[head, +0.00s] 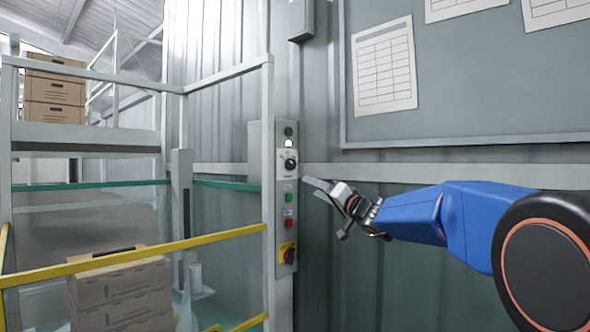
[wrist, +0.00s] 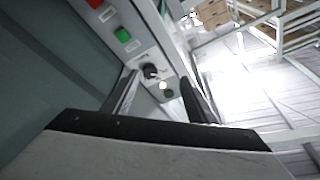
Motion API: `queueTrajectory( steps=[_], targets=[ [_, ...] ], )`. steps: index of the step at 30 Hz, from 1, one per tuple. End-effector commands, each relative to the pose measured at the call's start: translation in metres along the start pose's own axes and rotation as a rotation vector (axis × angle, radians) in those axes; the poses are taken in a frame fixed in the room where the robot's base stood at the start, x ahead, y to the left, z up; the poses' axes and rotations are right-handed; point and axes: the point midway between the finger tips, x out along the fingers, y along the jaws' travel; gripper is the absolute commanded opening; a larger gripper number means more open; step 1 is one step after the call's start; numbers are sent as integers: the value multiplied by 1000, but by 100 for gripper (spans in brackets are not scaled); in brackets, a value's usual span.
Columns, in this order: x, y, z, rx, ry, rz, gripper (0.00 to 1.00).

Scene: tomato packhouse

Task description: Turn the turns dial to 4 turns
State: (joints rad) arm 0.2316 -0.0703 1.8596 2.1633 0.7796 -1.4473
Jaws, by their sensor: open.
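The turns dial (head: 290,163) is a black round knob on a white plate, on the upper part of a grey control panel (head: 281,230) fixed to a post. My gripper (head: 322,192) is to the right of the panel, a little below the dial's height, and apart from it. In the wrist view the dial (wrist: 151,72) shows beyond and between the two fingers of my gripper (wrist: 160,92), which are open and empty. The marks around the dial are too small to read, so I cannot tell its setting.
The panel also carries a green button (head: 289,198), a red button (head: 289,221) and a red-and-yellow switch (head: 288,252). A yellow rail (head: 190,243) runs left of it, before stacked cartons (head: 125,290). A notice board (head: 470,80) hangs on the wall at right.

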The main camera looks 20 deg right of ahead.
Motion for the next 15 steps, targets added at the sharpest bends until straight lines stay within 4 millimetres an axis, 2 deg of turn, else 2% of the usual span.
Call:
queueTrajectory(
  steps=[3, 5, 11, 15],
  targets=[
    [10, 15, -24, 4, 69, 9, 52],
    [12, 20, -31, 4, 89, 12, 52],
    [24, 22, -36, 4, 102, 13, 52],
    [44, 22, -38, 5, 101, 13, 52]
  ],
)
